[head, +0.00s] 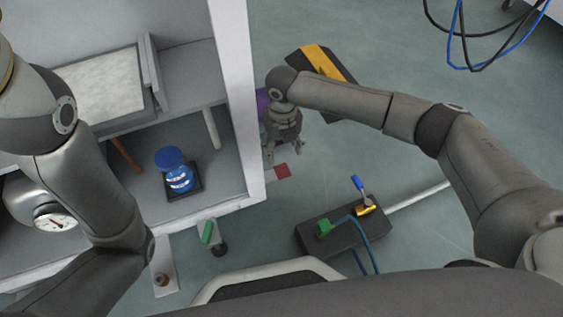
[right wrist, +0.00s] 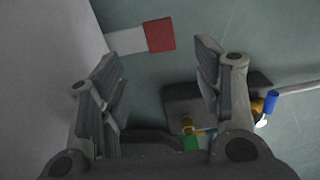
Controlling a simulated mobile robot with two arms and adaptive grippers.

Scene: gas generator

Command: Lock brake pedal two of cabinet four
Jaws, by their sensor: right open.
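The cabinet (head: 236,90) is a white-grey frame with open shelves on the left of the head view. A brake pedal with a red end (head: 283,171) sticks out low from its right side; in the right wrist view the red end (right wrist: 160,34) and its white strip show at the top. A second pedal, with a green end (head: 207,232), sticks out at the cabinet's front. My right gripper (head: 284,150) is open and empty beside the cabinet, just above the red-ended pedal and apart from it. My left gripper is out of view.
A dark box (head: 325,240) with a green connector, hoses and a blue-handled valve (head: 361,187) lies on the floor. A black-and-yellow object (head: 318,62) lies behind my right arm. A blue item (head: 178,172) stands on the shelf. Cables hang at upper right.

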